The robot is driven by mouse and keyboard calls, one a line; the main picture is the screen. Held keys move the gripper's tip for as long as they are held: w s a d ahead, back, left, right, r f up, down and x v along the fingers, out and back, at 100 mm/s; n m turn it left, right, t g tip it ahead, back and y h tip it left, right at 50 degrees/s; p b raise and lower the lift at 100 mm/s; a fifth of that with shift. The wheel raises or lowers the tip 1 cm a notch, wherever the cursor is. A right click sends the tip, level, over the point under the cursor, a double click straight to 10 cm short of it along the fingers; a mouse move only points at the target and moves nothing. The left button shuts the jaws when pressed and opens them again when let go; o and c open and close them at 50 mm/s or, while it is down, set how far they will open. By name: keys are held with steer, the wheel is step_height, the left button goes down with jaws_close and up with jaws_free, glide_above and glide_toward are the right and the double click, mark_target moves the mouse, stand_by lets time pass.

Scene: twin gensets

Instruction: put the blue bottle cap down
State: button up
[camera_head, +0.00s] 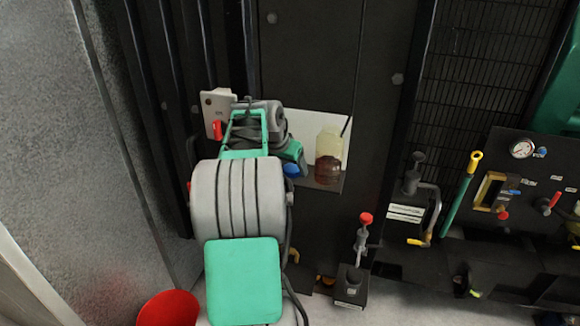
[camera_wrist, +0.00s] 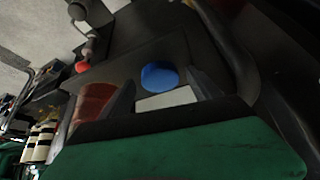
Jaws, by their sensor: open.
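The blue bottle cap (camera_wrist: 160,75) lies on a dark flat surface (camera_wrist: 130,52) in the wrist view, ahead of and between my fingertips. It shows in the head view as a small blue disc (camera_head: 291,170) at the edge of my green hand. My gripper (camera_wrist: 161,82) is open, with one dark finger on each side of the cap. I see no finger closed on it; whether a finger touches it I cannot tell. In the head view my arm hides the fingers and part of the cap.
A clear jar with reddish-brown contents (camera_head: 329,158) stands on the shelf just right of the cap; the wrist view shows a reddish-brown shape (camera_wrist: 92,103) left of my fingers. A red-topped lever (camera_head: 365,219) and a gauge panel (camera_head: 522,149) are to the right. Black cabinet panels stand behind.

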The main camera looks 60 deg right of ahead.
steer(key=shift+r, duration=0.35)
steer(key=v, duration=1.2)
steer(key=w+a+f+n+t, duration=0.1)
steer(key=w+a+n, duration=0.25)
steer(key=a, duration=0.35)
steer(key=w+a+f+n+t+y, duration=0.1)
steer(key=w+a+n, duration=0.1)
steer(key=w+a, duration=0.35)
steer(key=w+a+f+n+t, duration=0.1)
steer(key=w+a+f+n, duration=0.15)
steer(key=a, duration=0.65)
steer(key=s+a+f+n+y, duration=0.1)
steer(key=s+a+f+n, duration=0.1)
steer(key=a, duration=0.7)
steer(key=s+a+f+n+y, duration=0.1)
steer(key=a+f+n, duration=0.4)
steer(key=a, duration=0.5)
steer(key=s+a+f+n+t+y, duration=0.1)
steer(key=s+a+f+n+y, duration=0.1)
steer(key=a, duration=0.8)
steer(key=shift+s+f+n+y, duration=0.3)
steer(key=shift+f+n+y, duration=0.2)
steer(key=shift+f+n, duration=0.4)
steer(key=shift+a, duration=0.1)
